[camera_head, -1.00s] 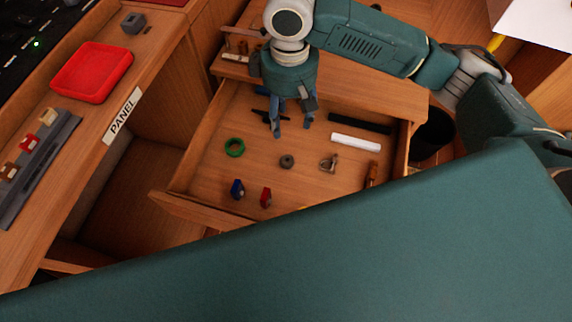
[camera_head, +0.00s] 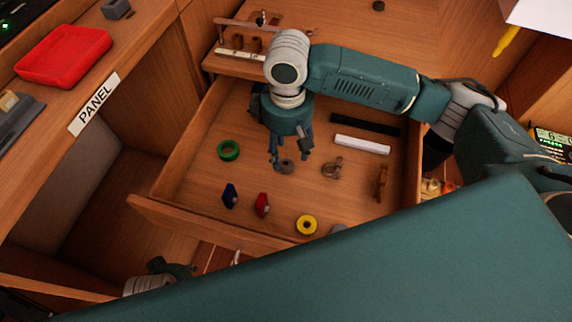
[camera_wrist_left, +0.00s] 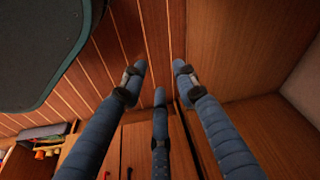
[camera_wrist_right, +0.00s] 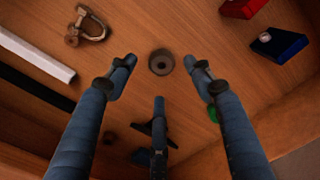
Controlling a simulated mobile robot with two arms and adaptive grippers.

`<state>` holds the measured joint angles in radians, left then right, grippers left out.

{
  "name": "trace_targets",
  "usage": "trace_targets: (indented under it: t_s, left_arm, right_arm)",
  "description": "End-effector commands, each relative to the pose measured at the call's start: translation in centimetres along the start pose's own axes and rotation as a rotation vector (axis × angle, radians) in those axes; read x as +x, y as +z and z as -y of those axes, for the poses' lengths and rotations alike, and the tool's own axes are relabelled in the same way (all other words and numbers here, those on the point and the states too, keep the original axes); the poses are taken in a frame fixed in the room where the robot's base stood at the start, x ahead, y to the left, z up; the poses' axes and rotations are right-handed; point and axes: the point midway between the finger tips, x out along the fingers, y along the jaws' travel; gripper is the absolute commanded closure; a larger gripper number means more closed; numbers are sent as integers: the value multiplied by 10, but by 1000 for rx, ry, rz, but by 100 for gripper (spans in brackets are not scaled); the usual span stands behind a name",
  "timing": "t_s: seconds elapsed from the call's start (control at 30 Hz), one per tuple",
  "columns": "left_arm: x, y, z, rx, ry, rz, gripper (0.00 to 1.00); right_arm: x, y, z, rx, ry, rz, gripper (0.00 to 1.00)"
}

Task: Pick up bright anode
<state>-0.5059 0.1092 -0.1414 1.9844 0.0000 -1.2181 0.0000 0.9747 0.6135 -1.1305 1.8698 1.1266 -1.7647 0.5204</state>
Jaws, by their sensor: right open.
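An open wooden drawer (camera_head: 330,205) holds small parts. A dark grey ring with a centre hole (camera_head: 286,167) lies on its floor, and I cannot tell for sure whether it is the bright anode. My right gripper (camera_head: 289,160) is open above the ring, pointing down. In the right wrist view the ring (camera_wrist_right: 162,62) shows between the spread fingers (camera_wrist_right: 160,76), untouched. A grey piece (camera_head: 338,229) is mostly hidden by my body. My left gripper is low, outside the drawer; in the left wrist view its fingers (camera_wrist_left: 159,80) are apart and empty.
Near the ring lie a shackle (camera_head: 332,167), green ring (camera_head: 229,150), blue piece (camera_head: 230,196), red piece (camera_head: 262,205) and yellow ring (camera_head: 306,225). White (camera_head: 361,145) and black (camera_head: 366,124) bars lie behind. The drawer walls surround them.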

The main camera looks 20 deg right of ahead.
Motion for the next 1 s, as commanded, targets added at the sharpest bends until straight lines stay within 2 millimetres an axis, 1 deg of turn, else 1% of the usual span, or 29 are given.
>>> trace_targets:
  t_s: [0.03, 0.1, 0.2, 0.33, 0.5, 0.67, 0.7, 0.77, 0.8, 0.87, 0.9, 0.93, 1.0]
  left_arm:
    - [-5, -3, 0, -1, -1, -7, 70]
    - [-16, -7, 1, -2, -2, -14, 70]
    - [-33, -12, 2, -3, -4, -24, 70]
    - [-50, -14, 3, -4, -5, -29, 70]
    - [-60, -15, 3, -5, -6, -32, 70]
    - [-60, -15, 3, -5, -6, -32, 70]
    - [-60, -15, 3, -5, -6, -32, 70]
    - [-60, -15, 3, -5, -6, -32, 70]
    - [-60, -15, 3, -5, -6, -32, 70]
    - [-60, -15, 3, -5, -6, -32, 70]
    - [-60, -15, 3, -5, -6, -32, 70]
    - [-60, -15, 3, -5, -6, -32, 70]
    - [-60, -15, 3, -5, -6, -32, 70]
  right_arm:
    - [8, 0, 1, 0, -1, 2, 48]
    - [17, -1, 1, 0, -1, 2, 48]
    - [29, -2, 2, 0, -1, 2, 48]
    - [43, -1, 2, 0, 0, 2, 48]
    - [48, -2, 2, 0, 0, 0, 48]
    - [47, -2, 2, 0, 0, 0, 48]
    - [47, -2, 2, 0, 0, 0, 52]
    - [47, -2, 2, 0, 0, 0, 64]
    - [47, -2, 2, 0, 0, 0, 72]
    - [47, -2, 2, 0, 0, 1, 84]
    - [47, -2, 2, 0, 0, 1, 92]
    - [47, -2, 2, 0, 0, 1, 98]
    - [47, -2, 2, 0, 0, 0, 99]
